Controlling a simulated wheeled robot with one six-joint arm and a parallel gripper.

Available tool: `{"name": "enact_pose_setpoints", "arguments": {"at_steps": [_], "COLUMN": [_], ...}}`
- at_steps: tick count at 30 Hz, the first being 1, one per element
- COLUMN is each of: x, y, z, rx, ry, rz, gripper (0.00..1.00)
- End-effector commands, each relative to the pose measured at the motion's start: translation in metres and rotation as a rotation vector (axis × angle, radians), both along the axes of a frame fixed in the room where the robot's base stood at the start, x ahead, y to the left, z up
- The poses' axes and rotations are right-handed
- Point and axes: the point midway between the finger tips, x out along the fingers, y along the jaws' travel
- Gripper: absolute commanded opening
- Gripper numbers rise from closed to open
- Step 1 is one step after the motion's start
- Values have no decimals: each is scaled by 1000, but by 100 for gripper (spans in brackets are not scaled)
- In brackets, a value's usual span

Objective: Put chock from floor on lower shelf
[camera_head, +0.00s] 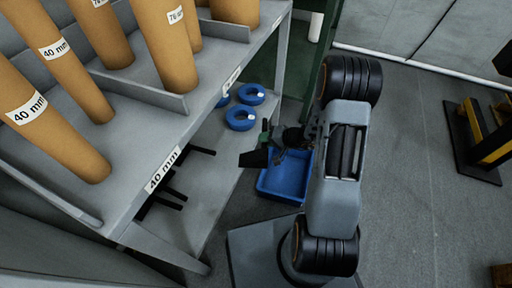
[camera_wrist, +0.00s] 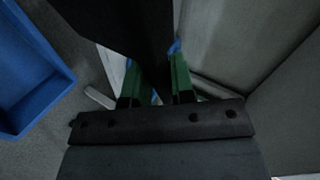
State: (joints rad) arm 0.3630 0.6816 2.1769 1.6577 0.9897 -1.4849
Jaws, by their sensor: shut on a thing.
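The chock (camera_head: 256,158) is a black wedge-like piece beside the edge of the lower shelf (camera_head: 208,185) in the head view. My gripper (camera_head: 270,142) is shut on it. In the wrist view the dark chock (camera_wrist: 125,22) fills the top middle, between the green fingers of my gripper (camera_wrist: 156,75). The lower shelf is a grey board under the tube shelf. Its far part holds blue rings (camera_head: 240,118), and its near part has several black bars (camera_head: 170,190). Whether the chock touches the shelf cannot be told.
A blue tray (camera_head: 268,184) lies on the floor below my gripper; it also shows in the wrist view (camera_wrist: 40,60). The upper shelf (camera_head: 150,140) holds several brown tubes. A green post (camera_head: 322,60) stands behind. The lower shelf's middle is clear.

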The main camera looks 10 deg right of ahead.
Motion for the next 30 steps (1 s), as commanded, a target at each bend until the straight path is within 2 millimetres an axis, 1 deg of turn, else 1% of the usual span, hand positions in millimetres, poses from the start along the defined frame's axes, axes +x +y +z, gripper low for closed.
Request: {"name": "enact_pose_setpoints", "arguments": {"at_steps": [1, 5, 9, 11, 12, 15, 21, 30], "x": [5, 33, 69, 84, 92, 105, 124, 133], "y": [0, -1, -3, -3, -4, -5, -5, -5], "z": [-7, -20, -37, -44, -50, -68, -88, -97], "rx": [2, 1, 1, 1, 2, 3, 3, 3], "ry": [-1, -4, -3, -3, -2, -1, -2, -2], "rz": [0, 12, 7, 7, 6, 4, 2, 4], "gripper": [0, 0, 0, 0, 0, 0, 0, 0]}}
